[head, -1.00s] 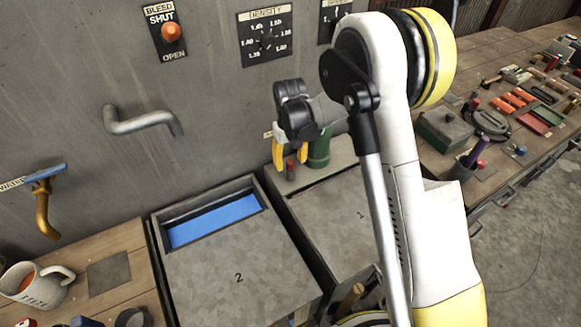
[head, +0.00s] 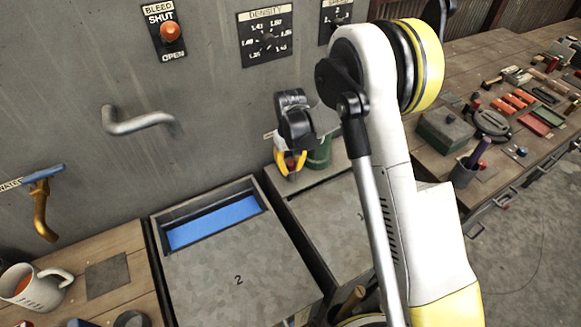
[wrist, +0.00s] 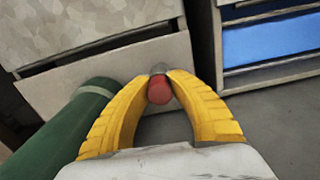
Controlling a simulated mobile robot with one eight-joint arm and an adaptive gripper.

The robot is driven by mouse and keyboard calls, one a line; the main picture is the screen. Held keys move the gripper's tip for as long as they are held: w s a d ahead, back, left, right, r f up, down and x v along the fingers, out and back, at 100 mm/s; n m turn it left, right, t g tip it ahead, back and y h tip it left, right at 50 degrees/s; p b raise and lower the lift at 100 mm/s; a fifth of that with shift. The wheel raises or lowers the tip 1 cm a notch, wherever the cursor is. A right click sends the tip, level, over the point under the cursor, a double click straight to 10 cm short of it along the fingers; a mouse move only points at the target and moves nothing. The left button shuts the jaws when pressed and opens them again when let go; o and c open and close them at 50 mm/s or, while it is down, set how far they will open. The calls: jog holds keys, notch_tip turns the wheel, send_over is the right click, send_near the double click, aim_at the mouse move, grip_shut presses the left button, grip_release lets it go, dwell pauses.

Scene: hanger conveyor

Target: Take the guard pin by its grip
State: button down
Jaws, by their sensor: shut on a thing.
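The guard pin's red grip (wrist: 160,92) sits between the two yellow fingertips of my gripper (wrist: 159,78) in the wrist view. The fingers are curved in and shut on it, one on each side. A small grey part of the pin shows just beyond the red. In the head view my gripper (head: 291,165) points down near the wall, behind box 1, and a bit of red shows between its fingers. The rest of the pin is hidden.
A green cylinder (wrist: 70,130) stands close to my gripper; it also shows in the head view (head: 319,153). Box 2 (head: 235,275), with a blue-filled opening, is at left. A bent grey handle (head: 140,122) juts from the wall. A cluttered bench (head: 500,90) is at right.

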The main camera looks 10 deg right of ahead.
aim_at(291, 162)
notch_tip(291, 162, up, 4)
jog(key=shift+r+p, duration=0.2)
jog(key=shift+p, duration=0.8)
jog(key=s+d+r+p, duration=0.2)
jog(key=d+r, duration=0.4)
jog(key=d, duration=0.5)
jog(key=shift+s+d+r, duration=0.2)
jog(key=shift+s+r, duration=0.05)
jog(key=shift+s, duration=0.05)
